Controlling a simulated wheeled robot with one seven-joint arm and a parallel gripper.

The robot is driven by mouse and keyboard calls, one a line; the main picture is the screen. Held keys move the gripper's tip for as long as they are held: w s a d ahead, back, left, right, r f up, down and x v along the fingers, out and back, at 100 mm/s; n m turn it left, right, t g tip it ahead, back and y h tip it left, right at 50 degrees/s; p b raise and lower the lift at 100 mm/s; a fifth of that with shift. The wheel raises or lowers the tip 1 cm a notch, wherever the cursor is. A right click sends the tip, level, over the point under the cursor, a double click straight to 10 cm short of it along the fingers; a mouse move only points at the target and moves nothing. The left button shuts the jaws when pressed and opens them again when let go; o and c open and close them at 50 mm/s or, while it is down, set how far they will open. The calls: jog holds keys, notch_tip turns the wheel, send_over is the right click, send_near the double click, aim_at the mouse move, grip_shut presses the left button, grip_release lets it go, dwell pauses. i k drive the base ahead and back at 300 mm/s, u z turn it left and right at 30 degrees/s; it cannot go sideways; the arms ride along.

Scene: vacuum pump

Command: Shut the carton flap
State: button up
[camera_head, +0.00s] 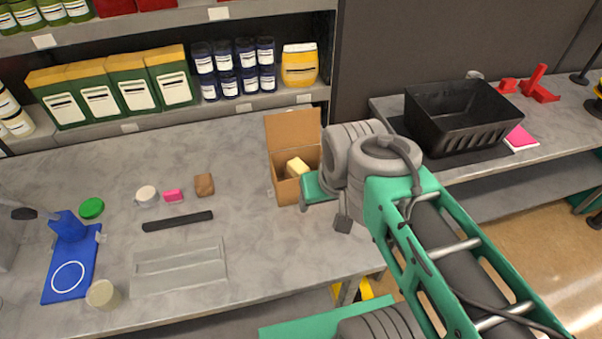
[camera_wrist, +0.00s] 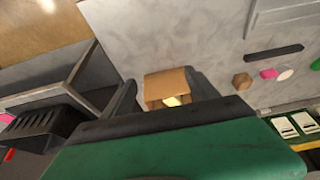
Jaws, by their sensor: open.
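A small brown cardboard carton (camera_head: 286,190) stands on the grey table with its flap (camera_head: 292,130) raised open at the back. A pale yellow block (camera_head: 298,166) lies inside. My gripper (camera_head: 320,196) is at the carton's right side in the head view, and my wrist partly covers that side. In the wrist view the carton's flap (camera_wrist: 166,83) and the yellow block (camera_wrist: 172,101) show between the two dark fingers of my gripper (camera_wrist: 161,78), which are apart and empty. I cannot tell whether the gripper touches the carton.
A black bar (camera_head: 178,221), a clear tray (camera_head: 180,267), a brown lump (camera_head: 204,184) and a pink block (camera_head: 173,195) lie left of the carton. A stocked shelf (camera_head: 240,100) stands behind. A black crate (camera_head: 462,115) sits on the right table.

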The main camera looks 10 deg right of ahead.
aim_at(291, 129)
jog(key=k, duration=0.5)
jog(key=u, duration=3.95)
jog(key=k, duration=2.8)
jog(key=z, duration=0.7)
jog(key=i, duration=0.5)
